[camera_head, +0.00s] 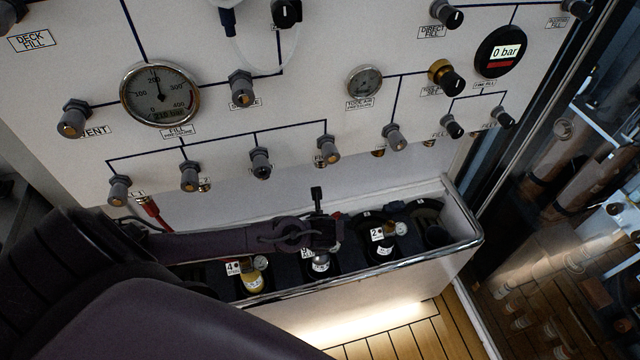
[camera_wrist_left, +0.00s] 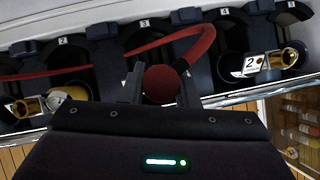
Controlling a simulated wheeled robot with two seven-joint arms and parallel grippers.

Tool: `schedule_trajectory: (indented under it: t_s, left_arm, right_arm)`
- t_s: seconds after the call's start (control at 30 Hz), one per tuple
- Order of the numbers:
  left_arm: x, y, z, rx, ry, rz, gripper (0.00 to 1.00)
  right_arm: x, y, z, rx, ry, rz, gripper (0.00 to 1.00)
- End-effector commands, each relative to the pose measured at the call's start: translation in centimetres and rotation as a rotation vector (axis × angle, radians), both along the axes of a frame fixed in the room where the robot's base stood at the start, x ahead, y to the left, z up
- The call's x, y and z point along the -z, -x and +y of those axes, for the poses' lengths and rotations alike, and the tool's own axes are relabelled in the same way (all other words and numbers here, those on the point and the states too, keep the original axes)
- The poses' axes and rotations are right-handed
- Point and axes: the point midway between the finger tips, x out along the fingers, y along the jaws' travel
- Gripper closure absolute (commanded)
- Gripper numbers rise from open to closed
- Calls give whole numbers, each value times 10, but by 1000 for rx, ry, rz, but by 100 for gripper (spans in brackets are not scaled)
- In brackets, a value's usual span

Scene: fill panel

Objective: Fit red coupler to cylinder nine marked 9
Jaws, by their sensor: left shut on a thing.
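My left gripper (camera_head: 318,236) reaches from the left over the cylinder trough. In the left wrist view its two fingers (camera_wrist_left: 161,88) are shut on the red coupler (camera_wrist_left: 162,82), seen as a round red end between them. A red hose (camera_wrist_left: 200,45) loops up from behind it and runs left across the slots. Below the gripper in the head view stands a cylinder with a silver neck (camera_head: 320,262); its tag is partly covered and I cannot read it. I see no tag that clearly reads 9. My right gripper is not in view.
A cylinder tagged 4 (camera_head: 252,282) stands left and one tagged 2 (camera_head: 384,246) right. The trough has a chrome rim (camera_head: 455,249). The white panel behind carries knobs and a large gauge (camera_head: 159,94). A red fitting (camera_head: 153,208) is by the panel's lower left.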

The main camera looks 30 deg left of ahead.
Motion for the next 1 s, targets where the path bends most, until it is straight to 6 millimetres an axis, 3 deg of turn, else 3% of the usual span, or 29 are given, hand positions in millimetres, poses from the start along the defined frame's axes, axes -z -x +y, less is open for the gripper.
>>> schedule_trajectory:
  t_s: [0.97, 1.0]
  left_arm:
    - [25, 0, 0, 1, 0, 0, 97]
    - [24, 0, 0, 0, 0, 0, 68]
  right_arm:
    - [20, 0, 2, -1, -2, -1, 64]
    - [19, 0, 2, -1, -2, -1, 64]
